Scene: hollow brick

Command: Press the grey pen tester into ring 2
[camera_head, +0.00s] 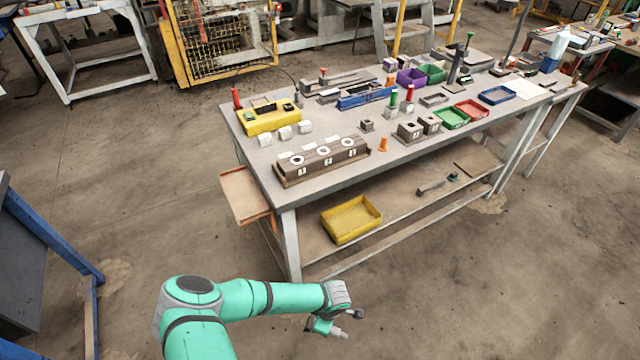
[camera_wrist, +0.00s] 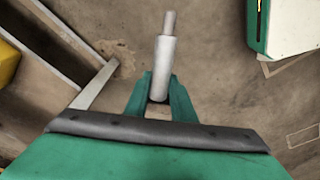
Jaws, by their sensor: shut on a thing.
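My gripper (camera_head: 324,326) is shut on the grey pen tester (camera_head: 340,333), out over the floor in front of the workbench. In the wrist view the pen tester (camera_wrist: 166,55) is a pale grey cylinder with a thinner tip, sticking out from between the green fingers of the gripper (camera_wrist: 160,98). A long brown block (camera_head: 328,166) lies on the near left part of the bench top, with three white rings in a row. The middle ring (camera_head: 323,151) seems to be marked 2; the labels are small. The block is well beyond the gripper and apart from it.
The workbench (camera_head: 262,185) has a yellow box (camera_head: 268,119) behind the block and a small orange cone (camera_head: 383,145) to its right. A yellow tray (camera_head: 351,219) sits on the lower shelf. A wooden side tray (camera_head: 245,195) juts from the left end. The floor around my arm is clear.

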